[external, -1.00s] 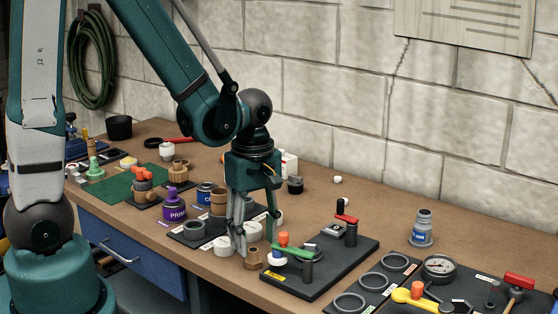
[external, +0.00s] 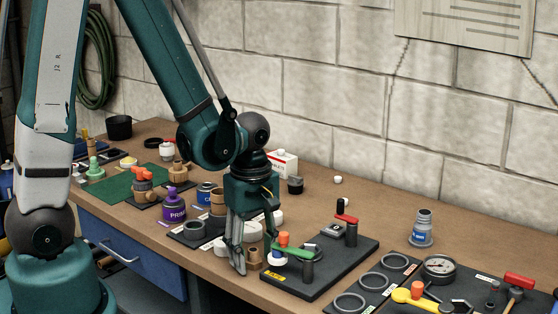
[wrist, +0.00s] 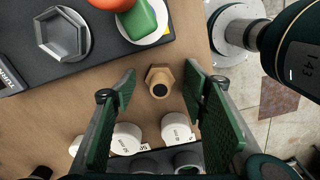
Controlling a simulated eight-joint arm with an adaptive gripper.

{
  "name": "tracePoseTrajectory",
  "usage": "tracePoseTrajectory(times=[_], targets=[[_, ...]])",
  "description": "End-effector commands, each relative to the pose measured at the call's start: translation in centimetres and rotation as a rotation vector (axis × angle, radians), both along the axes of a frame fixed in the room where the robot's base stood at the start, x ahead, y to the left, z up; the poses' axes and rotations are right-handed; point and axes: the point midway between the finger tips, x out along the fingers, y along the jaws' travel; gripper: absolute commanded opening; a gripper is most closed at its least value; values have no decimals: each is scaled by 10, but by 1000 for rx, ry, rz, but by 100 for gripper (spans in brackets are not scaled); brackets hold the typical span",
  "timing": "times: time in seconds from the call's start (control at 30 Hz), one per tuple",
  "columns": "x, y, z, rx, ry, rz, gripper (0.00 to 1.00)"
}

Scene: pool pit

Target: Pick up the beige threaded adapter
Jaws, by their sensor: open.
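The beige threaded adapter (wrist: 158,82) is a tan hex-based piece with a dark round hole. It stands on the brown bench and lies between my open fingers in the wrist view, apart from both. In the external view the adapter (external: 255,257) stands just left of the dark valve board, close beside my near fingertip. My gripper (wrist: 160,92) points down with its green pads spread to either side of the adapter. In the external view my gripper (external: 255,254) is low over the bench, and its fingers hide part of the surroundings.
The dark board (external: 318,278) with a green-handled valve (external: 290,252) and an orange knob is close to the right of the adapter. White round caps (wrist: 126,138) stand close by. A purple jar (external: 174,205) and several fittings stand farther left.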

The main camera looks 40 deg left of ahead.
Motion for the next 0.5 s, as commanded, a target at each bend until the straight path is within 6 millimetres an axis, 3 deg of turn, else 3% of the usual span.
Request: tracePoseTrajectory(times=[0.37,0.5], targets=[[0,0,0,0,0,0,44],[0,0,0,0,0,0,25]])
